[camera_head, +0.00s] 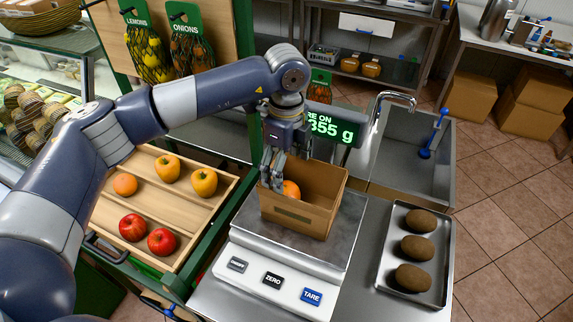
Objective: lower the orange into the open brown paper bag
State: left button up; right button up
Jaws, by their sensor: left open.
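The open brown paper bag (323,188) stands on the plate of the scale, its mouth facing up. An orange (291,189) is inside the bag, at its left side, partly covered by the gripper fingers and the bag's front wall. My left gripper (273,182) comes down from above at the bag's left side. Its fingers are open and beside the orange; whether they touch it I cannot tell. My right gripper does not show.
The scale (279,264) has a lit green display (333,130). A wooden crate (140,233) at left holds another orange, yellow fruits and red apples. A metal tray (447,262) with three brown round items lies at right. A sink (408,170) and tap stand behind.

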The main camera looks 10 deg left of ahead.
pick_arm(q)
notch_tip(320, 180, up, 12)
dwell(0.5)
dwell(0.5)
